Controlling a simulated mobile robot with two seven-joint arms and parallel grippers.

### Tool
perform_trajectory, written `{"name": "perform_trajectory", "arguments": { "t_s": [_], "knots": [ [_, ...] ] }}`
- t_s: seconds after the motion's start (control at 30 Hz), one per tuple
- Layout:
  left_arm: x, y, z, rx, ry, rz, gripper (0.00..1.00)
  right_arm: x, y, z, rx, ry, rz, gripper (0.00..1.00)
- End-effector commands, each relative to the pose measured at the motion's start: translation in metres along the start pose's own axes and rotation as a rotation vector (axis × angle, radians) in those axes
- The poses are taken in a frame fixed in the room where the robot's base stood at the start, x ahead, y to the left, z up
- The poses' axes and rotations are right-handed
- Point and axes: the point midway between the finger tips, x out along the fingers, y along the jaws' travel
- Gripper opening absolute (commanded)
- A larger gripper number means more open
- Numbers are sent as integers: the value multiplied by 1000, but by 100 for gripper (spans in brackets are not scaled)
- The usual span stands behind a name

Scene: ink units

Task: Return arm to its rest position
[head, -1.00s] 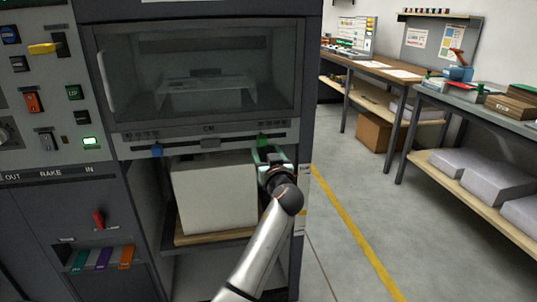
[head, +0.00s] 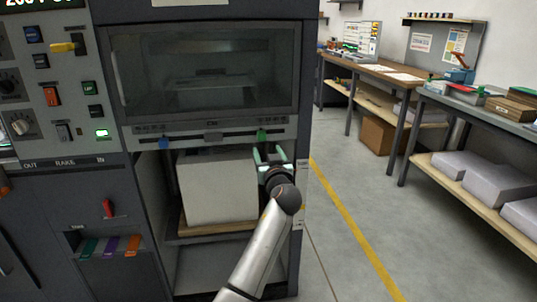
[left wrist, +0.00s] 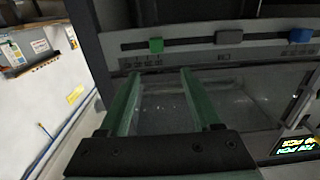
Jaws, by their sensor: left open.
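My left gripper (head: 271,152) is open, with pale green fingers, at the front of the grey machine. In the head view it shows just below a green slider knob (head: 262,135) and at the right of a white block (head: 217,187). In the left wrist view the open fingers (left wrist: 161,74) have nothing between them. The green knob (left wrist: 156,45) shows beyond the fingertips, apart from them as far as I can tell. My right gripper is not in view.
The slider rail also carries a grey knob (head: 212,137) and a blue knob (head: 164,143). A control panel (head: 62,75) is at the left. Workbenches (head: 385,70) stand at the back right. The floor (head: 370,205) with a yellow line is clear.

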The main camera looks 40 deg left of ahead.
Motion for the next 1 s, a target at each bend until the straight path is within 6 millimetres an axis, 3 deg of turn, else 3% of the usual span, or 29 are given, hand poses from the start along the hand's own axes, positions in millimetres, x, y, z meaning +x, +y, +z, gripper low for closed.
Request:
{"name": "perform_trajectory", "arguments": {
  "t_s": [0.5,0.63,0.77,0.87,1.0],
  "knots": [
    [0,0,0,0,0,0,65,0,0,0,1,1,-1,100],
    [-5,3,13,20,-16,23,65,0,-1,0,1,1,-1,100],
    [-28,12,63,100,-79,118,65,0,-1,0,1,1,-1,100],
    [-63,21,120,186,-155,241,65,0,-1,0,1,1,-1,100],
    [-129,26,197,290,-269,436,65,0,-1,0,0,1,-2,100]
  ]
}}
